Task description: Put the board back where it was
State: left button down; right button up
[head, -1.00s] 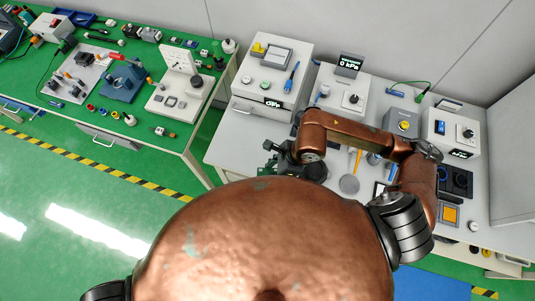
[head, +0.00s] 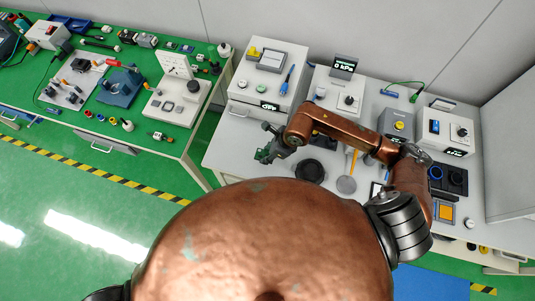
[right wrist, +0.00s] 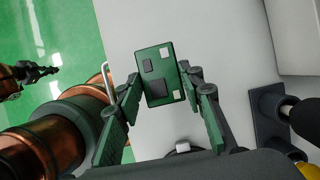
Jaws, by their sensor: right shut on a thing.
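The board (right wrist: 159,75) is a small green circuit board with pale and dark chips. In the right wrist view it stands between the fingers of my right gripper (right wrist: 158,82), which is shut on it. In the head view my right gripper (head: 267,151) is over the left part of the white bench (head: 233,152), near its left edge. The board shows there only as a small green patch (head: 262,155). In the right wrist view my left gripper (right wrist: 44,73) is at the far left, over the green floor, too small to tell its opening.
A black round dish (head: 310,171) lies just right of the right gripper. A white instrument box (head: 268,75) stands behind it. Other instruments (head: 397,122) stand further right. A green-topped bench (head: 95,110) with many parts is at the left, across a gap.

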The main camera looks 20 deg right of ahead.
jog(key=shift+w+d+f, duration=0.25)
jog(key=shift+w+f, duration=0.4)
jog(key=shift+f, duration=0.2)
jog(key=shift+w+f, duration=0.1)
jog(key=shift+f, duration=1.6)
jog(key=shift+f, duration=0.1)
jog(key=o, duration=1.2)
jog(key=shift+p, duration=0.3)
jog(key=v, duration=1.2)
jog(key=shift+d, duration=0.1)
